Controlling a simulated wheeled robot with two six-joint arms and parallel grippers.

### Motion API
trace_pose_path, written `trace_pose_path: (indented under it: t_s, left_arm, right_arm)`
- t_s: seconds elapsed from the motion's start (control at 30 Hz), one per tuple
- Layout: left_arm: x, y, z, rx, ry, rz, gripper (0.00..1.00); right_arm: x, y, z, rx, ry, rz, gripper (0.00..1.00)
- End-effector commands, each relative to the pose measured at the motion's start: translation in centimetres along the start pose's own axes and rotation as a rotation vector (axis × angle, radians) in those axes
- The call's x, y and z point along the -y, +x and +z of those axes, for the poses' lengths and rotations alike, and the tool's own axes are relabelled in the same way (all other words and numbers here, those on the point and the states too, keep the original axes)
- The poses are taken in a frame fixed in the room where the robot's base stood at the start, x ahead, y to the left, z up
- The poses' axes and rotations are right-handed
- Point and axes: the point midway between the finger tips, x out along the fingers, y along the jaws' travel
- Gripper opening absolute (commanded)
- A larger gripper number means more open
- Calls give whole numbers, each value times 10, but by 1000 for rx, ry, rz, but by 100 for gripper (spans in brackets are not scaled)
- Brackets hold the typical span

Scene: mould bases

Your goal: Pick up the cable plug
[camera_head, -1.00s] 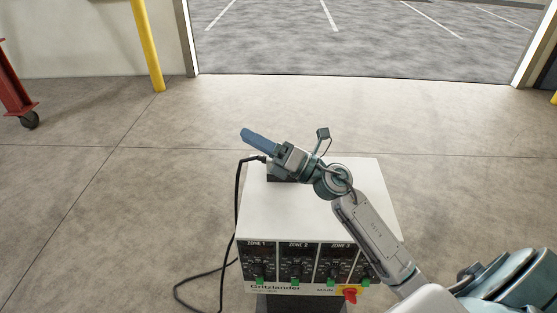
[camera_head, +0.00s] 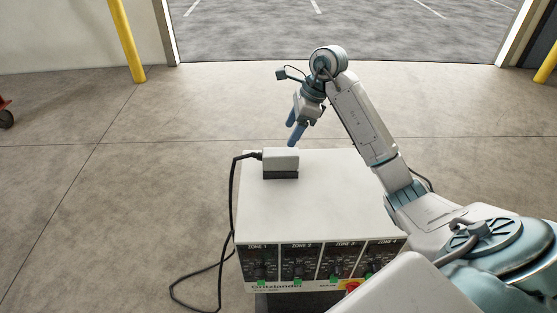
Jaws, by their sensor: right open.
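The cable plug (camera_head: 281,160) is a light grey block with a dark lower part. It sits on the white top of the control box (camera_head: 325,205), towards the back left, and a black cable leaves its left side. My right gripper (camera_head: 292,140) has blue fingers that point down, just above and behind the plug's right part. It is open and empty, and appears apart from the plug. My left gripper is not in view.
The black cable (camera_head: 231,200) hangs down the box's left side and loops on the concrete floor (camera_head: 120,190). The box front has several zone panels with knobs and green switches. A yellow post (camera_head: 127,40) stands at the back left.

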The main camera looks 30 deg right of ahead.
Motion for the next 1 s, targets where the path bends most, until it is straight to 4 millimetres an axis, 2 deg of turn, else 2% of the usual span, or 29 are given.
trace_pose_path:
  t_s: [0.13,0.3,0.47,0.57,0.7,1.0]
  left_arm:
    - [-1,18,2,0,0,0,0]
    - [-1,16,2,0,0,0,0]
    - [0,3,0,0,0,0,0]
    - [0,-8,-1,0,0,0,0]
    - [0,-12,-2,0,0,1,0]
    - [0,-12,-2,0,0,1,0]
  right_arm:
    - [-1,28,-1,4,-1,4,65]
    - [-1,48,0,4,-1,4,65]
    - [0,60,-1,3,2,7,65]
    - [1,75,-4,4,1,7,65]
    - [2,95,-4,5,-1,4,65]
    - [2,102,-5,4,-1,2,65]
